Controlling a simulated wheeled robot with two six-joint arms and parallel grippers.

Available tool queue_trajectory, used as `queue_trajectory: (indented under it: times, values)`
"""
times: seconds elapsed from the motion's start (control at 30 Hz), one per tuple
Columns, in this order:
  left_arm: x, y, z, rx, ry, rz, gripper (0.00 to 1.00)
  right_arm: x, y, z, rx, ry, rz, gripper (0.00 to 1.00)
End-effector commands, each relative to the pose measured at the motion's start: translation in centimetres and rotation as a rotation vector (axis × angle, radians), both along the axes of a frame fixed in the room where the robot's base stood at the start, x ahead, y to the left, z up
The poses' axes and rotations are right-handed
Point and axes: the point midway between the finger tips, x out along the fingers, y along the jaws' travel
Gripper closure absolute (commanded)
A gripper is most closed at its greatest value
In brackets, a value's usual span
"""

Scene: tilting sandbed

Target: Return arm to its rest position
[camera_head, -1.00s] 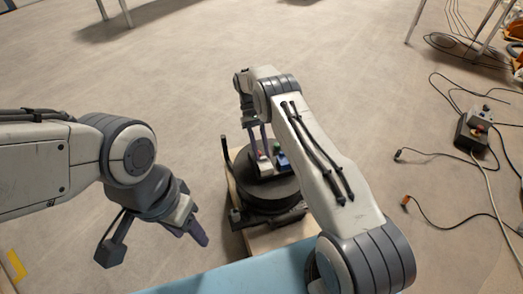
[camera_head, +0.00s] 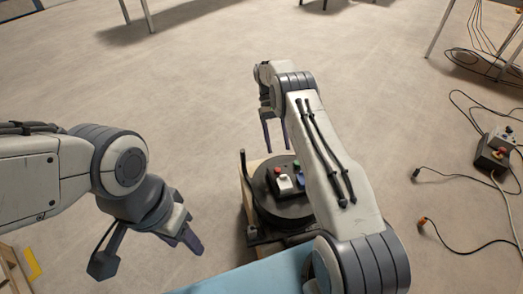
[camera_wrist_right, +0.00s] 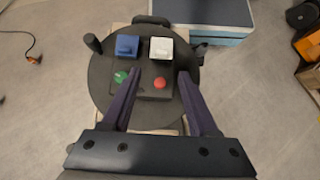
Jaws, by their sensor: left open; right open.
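My right gripper (camera_head: 274,134) is open and empty, raised above and beyond the round black platform (camera_head: 268,208). In the right wrist view the fingers of my right gripper (camera_wrist_right: 156,95) point at the platform (camera_wrist_right: 105,75), with nothing between them. On the platform are a white block (camera_head: 284,182), a red button (camera_head: 278,170) and a blue block (camera_head: 299,181), partly hidden by my right arm. The wrist view also shows the white block (camera_wrist_right: 161,49), the blue block (camera_wrist_right: 127,46), the red button (camera_wrist_right: 159,82) and a green button (camera_wrist_right: 120,76). My left gripper (camera_head: 185,237) is open and empty at the lower left.
The platform stands on a wooden base (camera_head: 247,215) beside a light blue surface (camera_head: 250,277). A control box with a red button (camera_head: 492,153) and loose cables lie on the floor at the right. Table legs stand at the back.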

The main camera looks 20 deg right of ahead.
Motion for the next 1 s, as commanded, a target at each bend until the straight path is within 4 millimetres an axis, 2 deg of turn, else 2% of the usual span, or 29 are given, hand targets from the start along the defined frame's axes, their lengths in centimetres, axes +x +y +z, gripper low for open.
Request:
queue_trajectory:
  times: [0.17, 0.73, 0.87, 1.0]
  values:
    - [0.0, 0.0, 0.6, 0.0, 0.0, 0.0, 0.5, 0.1, -1.1, 1.2, 0.0, 0.0, -0.014, 0.4]
    - [0.0, 0.0, 0.6, 0.0, 0.0, 0.0, 0.5, 0.5, -0.2, 1.5, 0.0, -0.004, 0.001, 0.4]
    - [0.0, 0.0, 0.6, 0.0, 0.0, 0.0, 0.5, 0.9, 1.7, 3.4, -0.001, -0.045, 0.04, 0.4]
    - [0.0, 0.0, 0.6, 0.0, 0.0, 0.0, 0.5, 0.6, 6.4, 7.3, 0.005, -0.142, 0.129, 0.4]
